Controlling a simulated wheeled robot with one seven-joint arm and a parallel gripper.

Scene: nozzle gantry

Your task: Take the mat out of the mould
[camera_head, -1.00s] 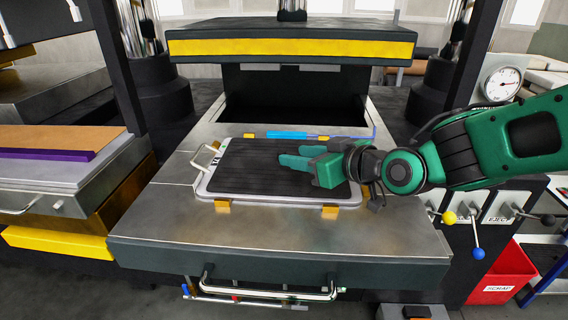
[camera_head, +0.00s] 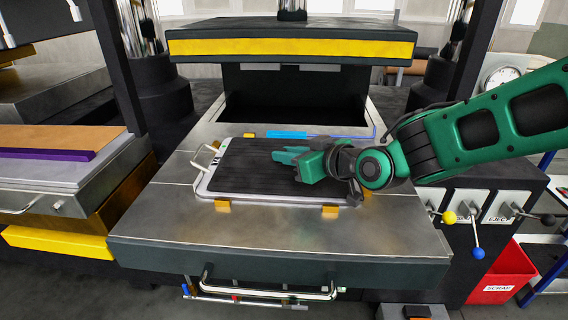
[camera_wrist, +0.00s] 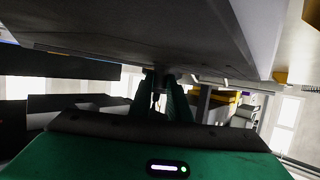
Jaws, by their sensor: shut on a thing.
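The dark ribbed mat (camera_head: 245,170) lies in the mould, and its visible part looks flat. The mould (camera_head: 265,198) is a shallow light-metal frame on the press's lower plate, with a handle (camera_head: 205,157) at its left end. My gripper (camera_head: 283,156) reaches in from the right, over the mat, fingers pointing left. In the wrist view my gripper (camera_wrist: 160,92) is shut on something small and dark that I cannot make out. My gripper and forearm hide the mat's right part. I cannot tell whether the fingers touch the mat.
The yellow-striped upper platen (camera_head: 290,48) hangs raised behind the mould. A blue-handled tool (camera_head: 288,135) lies along the mould's far side. Orange blocks (camera_head: 222,206) stand at the mould's edge. Levers (camera_head: 478,252) and a red scrap bin (camera_head: 503,275) are at right. The plate's front is clear.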

